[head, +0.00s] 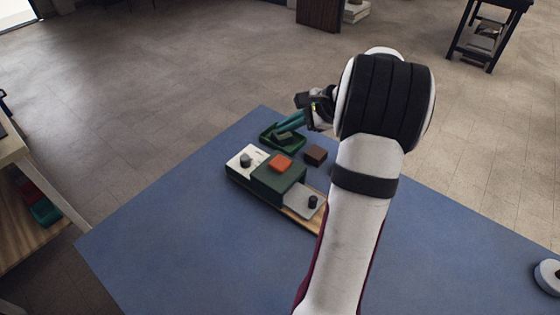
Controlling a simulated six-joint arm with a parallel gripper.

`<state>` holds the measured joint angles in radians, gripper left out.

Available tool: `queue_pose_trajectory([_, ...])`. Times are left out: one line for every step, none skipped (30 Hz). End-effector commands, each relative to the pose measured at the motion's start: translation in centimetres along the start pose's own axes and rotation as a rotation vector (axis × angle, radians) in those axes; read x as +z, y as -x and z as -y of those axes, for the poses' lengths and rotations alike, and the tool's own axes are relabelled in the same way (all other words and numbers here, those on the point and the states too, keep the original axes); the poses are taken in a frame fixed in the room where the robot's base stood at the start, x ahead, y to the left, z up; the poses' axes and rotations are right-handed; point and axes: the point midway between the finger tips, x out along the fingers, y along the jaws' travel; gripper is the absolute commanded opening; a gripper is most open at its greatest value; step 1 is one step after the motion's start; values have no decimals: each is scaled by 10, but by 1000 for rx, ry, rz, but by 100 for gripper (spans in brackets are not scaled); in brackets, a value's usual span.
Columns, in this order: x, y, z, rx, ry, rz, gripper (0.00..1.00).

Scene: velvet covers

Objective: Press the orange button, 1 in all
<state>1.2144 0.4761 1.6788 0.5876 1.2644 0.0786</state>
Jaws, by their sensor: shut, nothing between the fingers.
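The orange button (281,162) sits on top of a dark green box (276,182) in the middle of a wooden-based panel on the blue table. It looks raised and nothing covers it. How high the fingertips are above the tray I cannot tell.
White plates with a black knob (246,160) and another black knob (313,201) flank the box. A green tray (297,149) and a brown block (316,155) lie behind it. My arm hides the panel's right end. The blue table (170,235) is clear at left.

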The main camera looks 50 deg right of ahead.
Motion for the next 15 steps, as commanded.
queue_pose_trajectory([-2,-4,-3,2,-2,0,0])
queue_pose_trajectory([-4,-6,-5,2,-2,0,0])
queue_pose_trajectory([-7,-10,-8,2,-2,1,0])
queue_pose_trajectory([-9,-13,-10,3,-2,1,0])
queue_pose_trajectory([-12,-16,-12,3,-2,0,0])
queue_pose_trajectory([-14,-20,-16,3,-2,1,0])
queue_pose_trajectory([-17,-24,-18,3,-3,1,0])
queue_pose_trajectory([-19,-27,-20,4,-3,-1,0])
queue_pose_trajectory([-22,-31,-23,2,-2,0,0])
queue_pose_trajectory([-24,-34,-25,3,-2,0,0])
queue_pose_trajectory([-27,-37,-28,4,-3,-1,0])
queue_pose_trajectory([-30,-41,-30,3,-2,-1,0])
queue_pose_trajectory([-31,-43,-32,3,-2,0,0])
queue_pose_trajectory([-33,-46,-34,3,-2,1,0])
queue_pose_trajectory([-35,-49,-36,3,-1,0,0])
